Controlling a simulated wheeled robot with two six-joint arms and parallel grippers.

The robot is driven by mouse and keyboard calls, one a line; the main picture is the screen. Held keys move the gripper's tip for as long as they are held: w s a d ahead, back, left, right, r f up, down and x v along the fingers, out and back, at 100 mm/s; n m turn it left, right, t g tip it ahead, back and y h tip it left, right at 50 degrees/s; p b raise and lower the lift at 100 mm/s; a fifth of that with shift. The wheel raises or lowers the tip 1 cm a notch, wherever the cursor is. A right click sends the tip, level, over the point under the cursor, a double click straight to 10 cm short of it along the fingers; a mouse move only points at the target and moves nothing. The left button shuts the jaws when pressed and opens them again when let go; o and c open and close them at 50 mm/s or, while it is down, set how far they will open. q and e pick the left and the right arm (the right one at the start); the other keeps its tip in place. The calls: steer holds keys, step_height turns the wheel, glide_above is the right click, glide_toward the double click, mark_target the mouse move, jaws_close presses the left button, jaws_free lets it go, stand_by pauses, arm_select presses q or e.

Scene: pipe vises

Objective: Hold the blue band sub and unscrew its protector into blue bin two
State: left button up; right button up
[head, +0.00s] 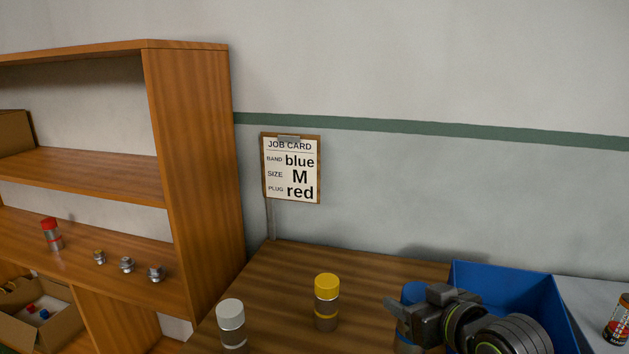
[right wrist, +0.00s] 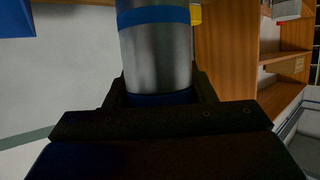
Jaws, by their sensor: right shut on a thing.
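The blue band sub is a grey metal cylinder (right wrist: 157,60) with a blue band (right wrist: 153,16), seen large in the right wrist view. Its blue protector (right wrist: 160,98) is at the end by my jaws, and its blue top also shows in the head view (head: 414,291). My right gripper (head: 405,312) is shut on it at the blue protector end; the jaws hide part of it. Whether its foot touches the bench cannot be seen. A blue bin (head: 556,300) stands right behind my right gripper; no number shows on it. My left gripper is not in view.
A yellow-capped sub (head: 326,300) and a white-capped sub (head: 231,325) stand on the wooden bench (head: 285,275). A job card (head: 290,168) reads blue, M, red. A shelf unit (head: 190,160) at left holds a red-capped sub (head: 51,234) and small metal plugs. A can (head: 617,320) is far right.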

steer(key=d+m+h, duration=0.1)
steer(key=s+d+r+m+h, duration=0.1)
steer(key=h, duration=0.1)
steer(key=shift+r+m+t, duration=0.3)
steer(key=shift+m+t, duration=0.1)
steer(key=shift+s+d+r+m+h, duration=0.25)
steer(key=shift+s+d+m+h, duration=0.3)
steer(key=shift+d+m+h, duration=0.3)
steer(key=shift+a, duration=0.15)
